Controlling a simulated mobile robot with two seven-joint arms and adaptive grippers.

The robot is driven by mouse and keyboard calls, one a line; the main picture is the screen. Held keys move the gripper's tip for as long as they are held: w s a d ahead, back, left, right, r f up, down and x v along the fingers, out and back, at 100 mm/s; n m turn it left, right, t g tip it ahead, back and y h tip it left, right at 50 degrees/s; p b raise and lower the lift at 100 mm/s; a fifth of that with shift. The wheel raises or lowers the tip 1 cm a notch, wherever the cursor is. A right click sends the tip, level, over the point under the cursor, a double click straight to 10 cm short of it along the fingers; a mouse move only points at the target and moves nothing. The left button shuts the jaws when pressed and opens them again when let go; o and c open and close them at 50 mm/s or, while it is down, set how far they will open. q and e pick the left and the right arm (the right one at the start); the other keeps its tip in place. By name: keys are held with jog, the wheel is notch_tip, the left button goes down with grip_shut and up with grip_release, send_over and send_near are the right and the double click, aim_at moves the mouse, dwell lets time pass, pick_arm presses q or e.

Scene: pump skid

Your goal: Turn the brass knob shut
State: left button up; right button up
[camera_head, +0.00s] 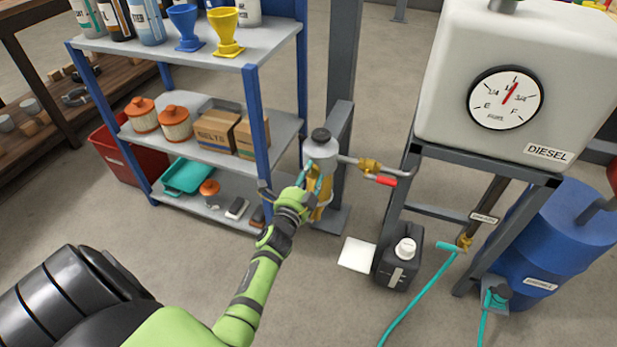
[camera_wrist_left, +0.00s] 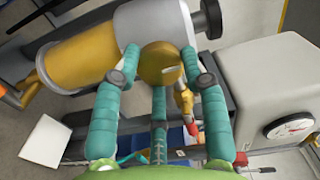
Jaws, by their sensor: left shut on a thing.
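The brass knob (camera_wrist_left: 158,64) is a round disc with a pale mark, on the side of a filter unit (camera_head: 319,152). The unit has a grey head, a black cap and a yellow bowl (camera_head: 322,194); in the left wrist view the yellow bowl (camera_wrist_left: 90,72) lies to the left. My left gripper (camera_head: 308,176) is shut on the knob; in the left wrist view its teal fingers (camera_wrist_left: 160,66) stand on either side of it. In the head view the gripper hides the knob. My right gripper is in neither view.
A brass valve (camera_head: 369,166) with a red lever (camera_head: 386,181) sits on the pipe to the right. A blue-post shelf (camera_head: 205,145) stands close on the left. A white diesel tank (camera_head: 540,85), black jug (camera_head: 399,262) and white pad (camera_head: 356,254) are to the right.

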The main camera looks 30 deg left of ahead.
pick_arm(q)
jog(key=shift+w+d+r, duration=0.15)
jog(key=shift+w+r, duration=0.05)
jog(key=shift+r, duration=0.1)
jog(key=o, duration=1.1)
jog(key=shift+o, duration=0.2)
jog(key=shift+f, duration=0.1)
jog(key=shift+s+f, duration=0.1)
jog(key=shift+s+f, duration=0.1)
jog(key=shift+s, duration=0.1)
jog(key=v, duration=1.1)
jog(key=shift+s, duration=0.25)
